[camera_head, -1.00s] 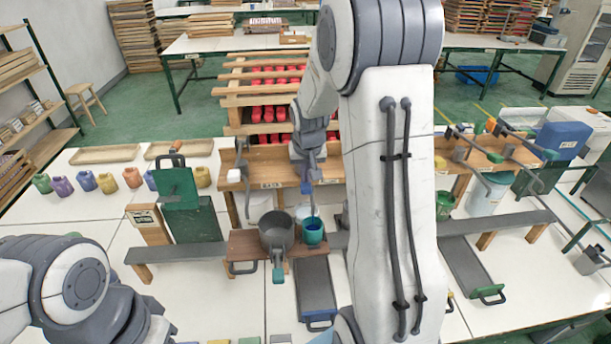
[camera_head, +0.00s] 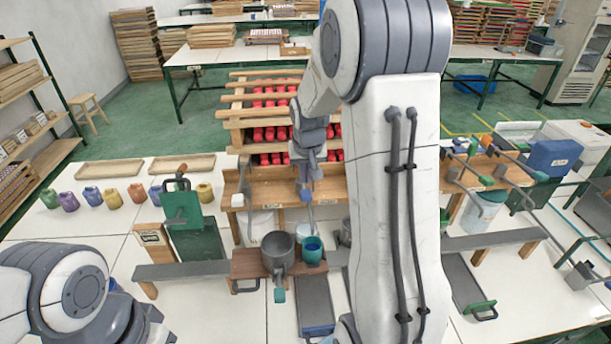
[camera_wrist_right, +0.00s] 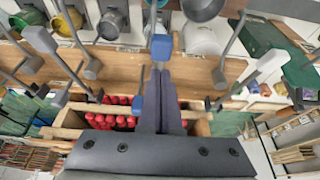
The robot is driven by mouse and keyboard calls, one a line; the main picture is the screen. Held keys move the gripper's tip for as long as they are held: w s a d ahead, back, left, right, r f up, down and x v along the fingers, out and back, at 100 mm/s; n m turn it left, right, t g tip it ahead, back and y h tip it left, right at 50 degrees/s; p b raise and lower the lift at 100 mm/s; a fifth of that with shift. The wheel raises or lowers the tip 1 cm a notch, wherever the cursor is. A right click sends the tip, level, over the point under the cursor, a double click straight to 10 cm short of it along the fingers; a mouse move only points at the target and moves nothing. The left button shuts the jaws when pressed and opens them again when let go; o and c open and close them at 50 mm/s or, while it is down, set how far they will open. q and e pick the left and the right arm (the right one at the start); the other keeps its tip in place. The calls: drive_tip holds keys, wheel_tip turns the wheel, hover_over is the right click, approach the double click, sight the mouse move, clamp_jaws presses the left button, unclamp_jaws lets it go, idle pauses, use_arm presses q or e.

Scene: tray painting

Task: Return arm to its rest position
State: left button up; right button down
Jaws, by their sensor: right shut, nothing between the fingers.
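My right gripper (camera_head: 307,184) is at the wooden rack (camera_head: 265,185) in the middle of the table, and its arm covers much of the head view. In the right wrist view its fingers (camera_wrist_right: 157,72) are together with nothing between them. A blue handle end (camera_wrist_right: 161,46) of a thin grey tool shows just beyond the fingertips; whether they touch it I cannot tell. The tool also shows in the head view (camera_head: 306,194), its shaft running down toward a teal cup (camera_head: 312,255). My left arm shows at lower left, but its gripper is out of view.
A grey pot (camera_head: 278,252) stands beside the teal cup on a small brown stand. Red items (camera_head: 268,134) fill the wooden frame behind the rack. More grey-shafted tools (camera_head: 516,168) lie across the rack at right.

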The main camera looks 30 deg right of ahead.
idle(0.5)
drive_tip(key=s+a+f+n+y+b, duration=0.1)
drive_tip(key=s+a+n+b, duration=0.15)
drive_tip(key=a, duration=0.35)
drive_tip(key=s+a+f+n+b, duration=0.1)
drive_tip(key=s+a+b, duration=0.15)
drive_tip(key=a, duration=0.35)
drive_tip(key=s+a+f+n+y+b, duration=0.1)
drive_tip(key=s+a+f+n, duration=0.15)
drive_tip(key=a, duration=0.45)
drive_tip(key=s+a+f+n+g+b, duration=0.1)
drive_tip(key=s+a, duration=0.4)
drive_tip(key=s, duration=0.5)
drive_tip(key=s+a+f+n+g+b, duration=0.2)
drive_tip(key=s+a+f+n+b, duration=0.2)
drive_tip(key=s, duration=0.6)
drive_tip(key=shift+s+a+n+g+y+b, duration=0.35)
drive_tip(key=shift+a+n+b, duration=0.25)
drive_tip(key=shift+n, duration=0.2)
